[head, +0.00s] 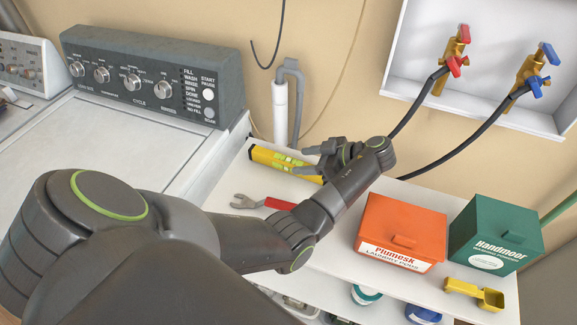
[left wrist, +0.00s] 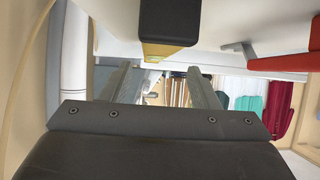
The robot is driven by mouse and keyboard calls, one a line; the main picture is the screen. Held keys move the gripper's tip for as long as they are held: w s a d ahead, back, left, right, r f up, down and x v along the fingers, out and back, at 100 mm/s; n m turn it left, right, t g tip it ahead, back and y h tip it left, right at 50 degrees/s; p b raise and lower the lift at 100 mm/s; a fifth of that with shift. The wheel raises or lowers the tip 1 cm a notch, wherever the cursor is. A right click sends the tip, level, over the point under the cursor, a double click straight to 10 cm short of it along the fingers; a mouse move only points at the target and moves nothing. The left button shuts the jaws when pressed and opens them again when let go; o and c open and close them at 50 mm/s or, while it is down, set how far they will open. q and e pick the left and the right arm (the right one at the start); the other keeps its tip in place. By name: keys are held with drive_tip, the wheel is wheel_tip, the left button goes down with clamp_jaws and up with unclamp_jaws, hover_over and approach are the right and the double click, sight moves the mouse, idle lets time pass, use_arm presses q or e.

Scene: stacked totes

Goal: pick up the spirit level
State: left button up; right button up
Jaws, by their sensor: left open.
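The spirit level (head: 268,156) is yellow with black ends and lies on the white shelf top, near the wall. My left gripper (head: 308,160) is open at the level's right part in the head view and hides some of it. In the left wrist view the level's black end (left wrist: 167,22) shows at the top, beyond and above the open fingers (left wrist: 158,82). Nothing is between the fingers there. I cannot tell whether a finger touches the level. My right gripper is not in view.
A red-handled wrench (head: 280,204) lies in front of the level. An orange box (head: 400,228), a green box (head: 496,232) and a yellow scoop (head: 474,293) stand to the right. The washer (head: 150,85) is at left; a white pipe (head: 280,110) rises behind the shelf.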

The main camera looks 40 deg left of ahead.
sight(294, 161)
use_arm(q)
drive_tip(key=shift+a+f+b, duration=0.4)
drive_tip(key=shift+f+b, duration=0.2)
drive_tip(key=shift+b, duration=0.05)
drive_tip(key=b+x, duration=0.3)
drive_tip(key=shift+w+a+f, duration=0.2)
drive_tip(key=shift+a+f, duration=0.1)
drive_tip(key=shift+a, duration=0.15)
drive_tip(key=shift+r, duration=0.1)
drive_tip(key=c, duration=1.1)
clamp_jaws()
drive_tip(key=shift+r, duration=0.1)
